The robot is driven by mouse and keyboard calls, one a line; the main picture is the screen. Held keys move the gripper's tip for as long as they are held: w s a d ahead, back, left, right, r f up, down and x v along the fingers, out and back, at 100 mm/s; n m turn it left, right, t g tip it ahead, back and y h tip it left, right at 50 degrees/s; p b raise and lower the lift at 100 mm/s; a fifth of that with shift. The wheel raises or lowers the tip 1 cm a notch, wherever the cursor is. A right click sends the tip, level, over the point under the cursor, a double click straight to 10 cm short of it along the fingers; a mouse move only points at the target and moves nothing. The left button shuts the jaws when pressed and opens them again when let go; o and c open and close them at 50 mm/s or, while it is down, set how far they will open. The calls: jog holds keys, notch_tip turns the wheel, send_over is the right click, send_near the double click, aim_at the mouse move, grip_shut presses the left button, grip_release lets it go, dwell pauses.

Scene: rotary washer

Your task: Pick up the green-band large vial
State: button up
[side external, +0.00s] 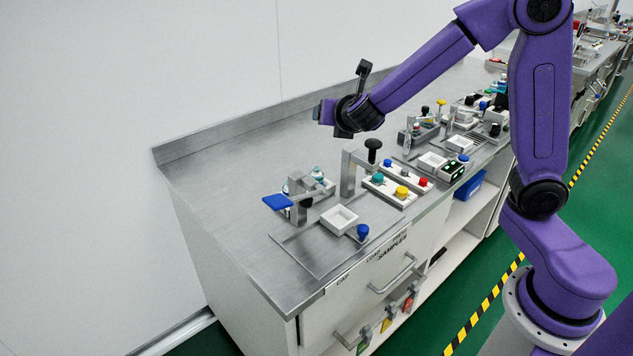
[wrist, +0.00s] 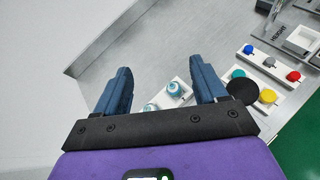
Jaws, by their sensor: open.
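Two clear vials with pale blue-teal tops stand in a white holder (side external: 329,187) on the steel bench. One vial (side external: 317,173) shows at the holder's back; the other is partly hidden behind a grey lever stand. In the wrist view, a vial (wrist: 174,89) and a second vial (wrist: 150,108) appear beyond and between my fingers. I cannot make out a green band on either. My gripper (side external: 321,112) is open and empty, above the bench and apart from the vials; its two blue fingers (wrist: 163,75) are spread wide in the wrist view.
A black-knobbed lever (side external: 373,146) and button blocks (side external: 388,189) stand to the right. A white square tray (side external: 339,220) is in front. The bench's left part is clear.

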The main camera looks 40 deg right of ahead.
jog(key=w+n+t, duration=0.1)
jog(key=w+n, duration=0.2)
jog(key=w, duration=0.1)
send_over(318, 178)
jog(key=s+a, duration=0.2)
jog(key=s, duration=0.2)
notch_tip(318, 178, down, 12)
jog(key=shift+w+d+f, duration=0.1)
jog(key=shift+d+f, duration=0.05)
jog(key=shift+f, duration=3.75)
jog(key=x, duration=0.5)
jog(key=c, duration=1.2)
jog(key=shift+o, duration=0.2)
jog(key=shift+r, duration=0.15)
